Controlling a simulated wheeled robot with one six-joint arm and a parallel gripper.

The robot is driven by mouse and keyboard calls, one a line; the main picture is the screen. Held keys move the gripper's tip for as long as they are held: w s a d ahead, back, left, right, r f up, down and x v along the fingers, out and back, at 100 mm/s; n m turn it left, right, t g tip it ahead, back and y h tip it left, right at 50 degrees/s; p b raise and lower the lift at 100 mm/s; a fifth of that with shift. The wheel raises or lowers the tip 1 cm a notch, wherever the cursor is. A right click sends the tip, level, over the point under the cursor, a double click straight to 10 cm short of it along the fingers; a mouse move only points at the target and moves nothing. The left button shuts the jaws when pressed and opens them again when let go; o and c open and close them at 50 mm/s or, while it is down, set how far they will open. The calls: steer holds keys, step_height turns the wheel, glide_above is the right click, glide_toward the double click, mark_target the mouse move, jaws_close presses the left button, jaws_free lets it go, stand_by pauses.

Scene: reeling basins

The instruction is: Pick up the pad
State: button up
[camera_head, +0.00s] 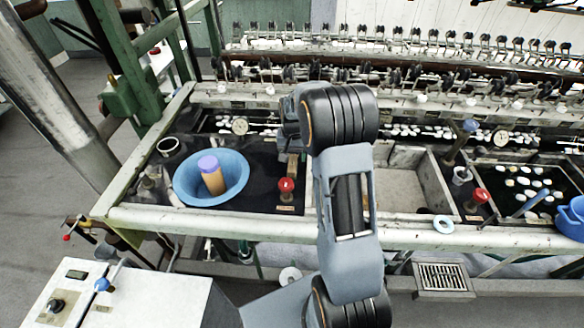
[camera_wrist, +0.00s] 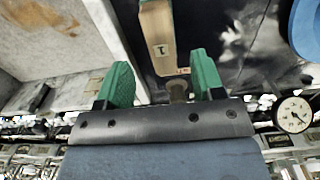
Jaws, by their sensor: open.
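No thing is plainly recognisable as the pad. In the wrist view a beige, wood-like block (camera_wrist: 158,22) with a small label marked 1 lies ahead of the space between my fingers; I cannot tell whether it is the pad. My gripper (camera_wrist: 160,80) has two green fingers, apart, with a small dark brownish piece seen between them. I cannot tell whether they touch anything. In the head view my arm hides the gripper, over the bench near the edge between the dark basin and the pale basin. A brown piece (camera_head: 293,166) shows beside the arm.
A blue bowl (camera_head: 236,190) holding an orange cylinder with a purple top (camera_head: 210,175) stands in the dark basin. A red knob (camera_head: 286,186) stands left of my arm. The pale basin (camera_head: 405,190) looks empty. Reeling machinery runs behind.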

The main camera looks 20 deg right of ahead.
mark_target(292, 163)
steer(key=shift+w+f+p, duration=0.1)
steer(key=shift+f+p, duration=0.25)
steer(key=shift+f, duration=2.05)
steer(key=c, duration=1)
steer(key=shift+r, duration=0.2)
